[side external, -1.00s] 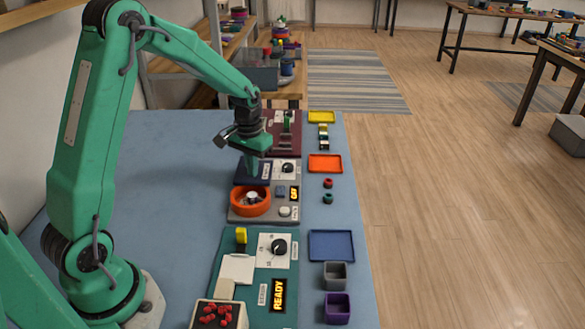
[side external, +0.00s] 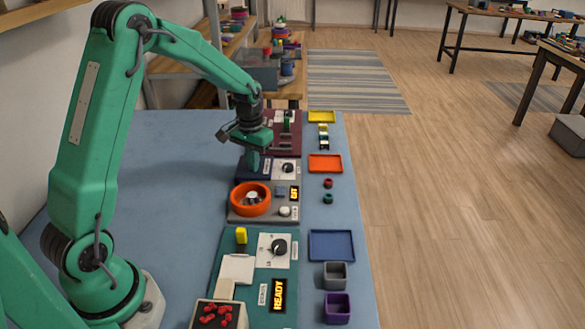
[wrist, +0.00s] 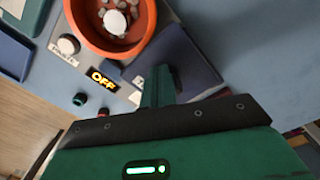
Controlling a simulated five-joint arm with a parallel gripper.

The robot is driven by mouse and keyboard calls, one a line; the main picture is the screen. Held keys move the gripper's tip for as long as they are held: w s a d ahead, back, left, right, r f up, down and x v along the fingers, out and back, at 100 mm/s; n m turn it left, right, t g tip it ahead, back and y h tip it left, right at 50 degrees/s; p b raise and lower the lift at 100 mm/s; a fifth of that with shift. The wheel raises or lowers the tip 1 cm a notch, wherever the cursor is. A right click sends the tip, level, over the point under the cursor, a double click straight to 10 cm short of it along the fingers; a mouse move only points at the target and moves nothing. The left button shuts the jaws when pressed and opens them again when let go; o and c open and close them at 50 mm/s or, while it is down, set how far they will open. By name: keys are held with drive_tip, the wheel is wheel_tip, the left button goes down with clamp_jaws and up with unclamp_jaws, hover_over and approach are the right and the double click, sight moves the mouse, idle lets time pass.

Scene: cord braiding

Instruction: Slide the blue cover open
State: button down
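The dark blue cover (side external: 241,171) lies on the station behind the orange bowl in the side view, and its flat surface shows in the wrist view (wrist: 193,62). My gripper (side external: 252,168) points down over it, fingers appearing as one narrow green column, closed together.
An orange bowl (side external: 250,199) with pale pieces stands just in front, beside a display (side external: 294,193) reading OFF. A dial (side external: 288,167) is right of my gripper. A maroon station (side external: 281,146) lies behind. An orange tray (side external: 325,163) is at right. Blue table is bare at left.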

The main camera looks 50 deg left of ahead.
drive_tip(key=shift+s+d, duration=0.45)
idle(0.5)
wheel_tip(320, 180, up, 11)
idle(1.2)
drive_tip(key=s+d+r+m+t, duration=0.1)
drive_tip(key=s+d+r+t, duration=0.2)
drive_tip(key=s+d+r, duration=0.6)
drive_tip(key=s+d+f+m+t, duration=0.1)
drive_tip(key=s+d+m+t, duration=0.1)
drive_tip(key=s, duration=1)
drive_tip(key=shift+d+f+t, duration=0.3)
drive_tip(key=shift+d+f, duration=0.1)
drive_tip(key=shift+d, duration=0.25)
